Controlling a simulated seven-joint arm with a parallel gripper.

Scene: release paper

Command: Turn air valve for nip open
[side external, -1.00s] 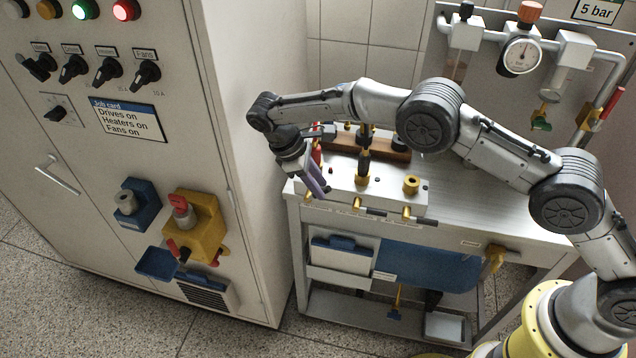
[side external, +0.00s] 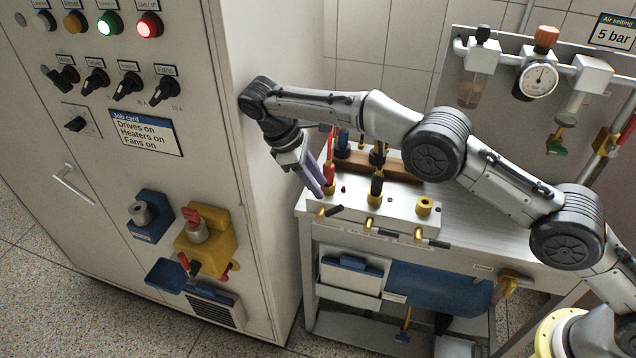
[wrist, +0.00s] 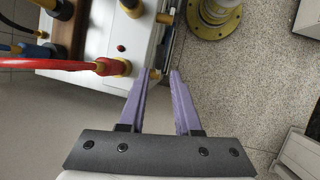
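The white valve block (side external: 350,222) on the bench carries small brass valves with dark levers along its front edge. The left valve (side external: 323,212) has its lever angled up to the right; the levers of the middle valve (side external: 369,224) and right valve (side external: 419,234) point right and slightly down. The labels are too small to tell which is nip. My gripper (side external: 324,193) has its purple fingers pointing down just above the left valve. In the wrist view my gripper (wrist: 160,71) has its fingers apart, with a small brass part (wrist: 155,75) between or beyond the tips; contact cannot be told.
A red hose fitting (wrist: 115,67) stands close beside the fingers. The cabinet (side external: 262,200) stands close to my wrist on the left.

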